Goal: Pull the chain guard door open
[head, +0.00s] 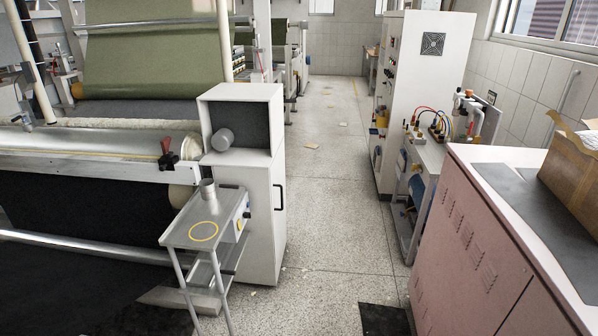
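A white cabinet stands beside the roller machine in the head view, left of centre. Its lower part has a white door panel (263,235), which looks like the chain guard door and appears closed. A black vertical bar handle (280,197) sits at the panel's right side. The cabinet's upper part is an open box (265,95) with a dark inside and a grey cylinder (222,138) at its front. Neither of my grippers is in view.
A small metal stand (181,233) with a grey cup (207,191) partly blocks the cabinet's front. A pink cabinet (460,255) with a cardboard box (575,165) stands at the right. The speckled floor (330,220) between is mostly clear, with a dark mat (384,320) at the bottom.

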